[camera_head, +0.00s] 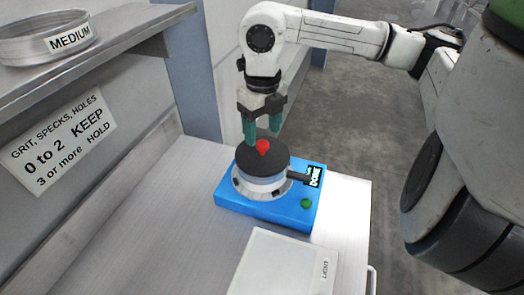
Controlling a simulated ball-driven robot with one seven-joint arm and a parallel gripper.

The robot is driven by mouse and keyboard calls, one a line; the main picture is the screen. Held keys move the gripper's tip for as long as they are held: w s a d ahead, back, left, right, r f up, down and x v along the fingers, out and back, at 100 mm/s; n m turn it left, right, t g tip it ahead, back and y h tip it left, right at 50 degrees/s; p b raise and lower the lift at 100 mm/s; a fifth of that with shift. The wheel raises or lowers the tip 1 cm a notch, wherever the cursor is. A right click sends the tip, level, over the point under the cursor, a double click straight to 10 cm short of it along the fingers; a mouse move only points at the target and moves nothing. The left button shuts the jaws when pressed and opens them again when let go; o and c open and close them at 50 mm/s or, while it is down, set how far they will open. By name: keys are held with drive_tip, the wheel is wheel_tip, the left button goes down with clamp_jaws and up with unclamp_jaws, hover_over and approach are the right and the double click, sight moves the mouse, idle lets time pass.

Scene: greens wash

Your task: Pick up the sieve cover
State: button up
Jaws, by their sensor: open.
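The sieve cover (256,161) is a dark round lid with a red knob (263,146) at its top. It sits on a pale sieve (262,187) on a blue shaker base (263,207) on the bench. My gripper (262,133) has green fingers pointing down at the red knob. It is open, with the fingertips close to the knob's height. I cannot tell whether they touch the knob or stand on both sides of it.
A small display (315,177) and a green button (306,203) are on the blue base. A white box (287,265) stands in front. A shelf (110,45) at upper left holds a sieve ring labelled MEDIUM (50,48). The bench (165,220) is clear at left.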

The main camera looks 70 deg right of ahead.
sight(262, 143)
drive_tip(key=shift+a+f, duration=0.1)
drive_tip(key=shift+f, duration=1.45)
clamp_jaws()
